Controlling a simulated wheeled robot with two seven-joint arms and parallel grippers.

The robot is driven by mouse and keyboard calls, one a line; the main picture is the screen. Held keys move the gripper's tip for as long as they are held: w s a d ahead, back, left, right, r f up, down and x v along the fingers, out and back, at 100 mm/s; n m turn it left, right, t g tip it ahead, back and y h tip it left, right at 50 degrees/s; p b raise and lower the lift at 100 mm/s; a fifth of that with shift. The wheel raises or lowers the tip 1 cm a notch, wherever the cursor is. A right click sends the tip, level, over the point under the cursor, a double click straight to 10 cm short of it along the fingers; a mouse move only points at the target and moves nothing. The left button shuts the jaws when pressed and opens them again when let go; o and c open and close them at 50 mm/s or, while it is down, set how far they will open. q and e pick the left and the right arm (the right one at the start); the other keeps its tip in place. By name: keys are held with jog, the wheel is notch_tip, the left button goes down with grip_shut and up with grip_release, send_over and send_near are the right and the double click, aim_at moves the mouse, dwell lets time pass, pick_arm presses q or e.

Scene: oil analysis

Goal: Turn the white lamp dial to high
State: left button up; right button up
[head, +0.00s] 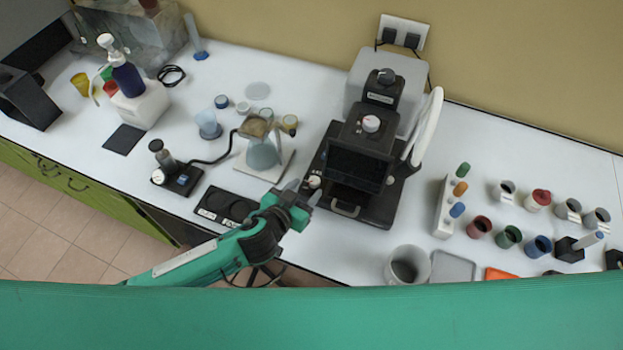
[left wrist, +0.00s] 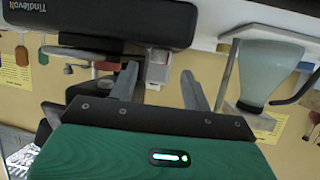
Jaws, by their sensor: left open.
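A small white dial (head: 314,181) sits at the left side of the black instrument (head: 357,165), low down near its base. I take it for the lamp dial; its markings are too small to read. My left gripper (head: 305,188) is open, with its fingertips close to this dial. In the left wrist view the two fingers (left wrist: 160,72) are spread apart, and a pale knob-like part (left wrist: 157,66) shows between their tips. I cannot tell whether the fingers touch it. The instrument's dark body (left wrist: 95,18) fills the upper left there. My right gripper is out of view.
A glass flask (head: 262,154) on a white stand is just left of the instrument. A black two-well plate (head: 227,207) lies near the front edge by my left arm. A white curved arm (head: 428,125) stands at right. A grey mug (head: 407,265) and several colored cups are farther right.

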aim_at(313, 182)
pick_arm(q)
jog(key=shift+p+x, duration=0.4)
jog(key=shift+x, duration=1.7)
jog(key=c, duration=1)
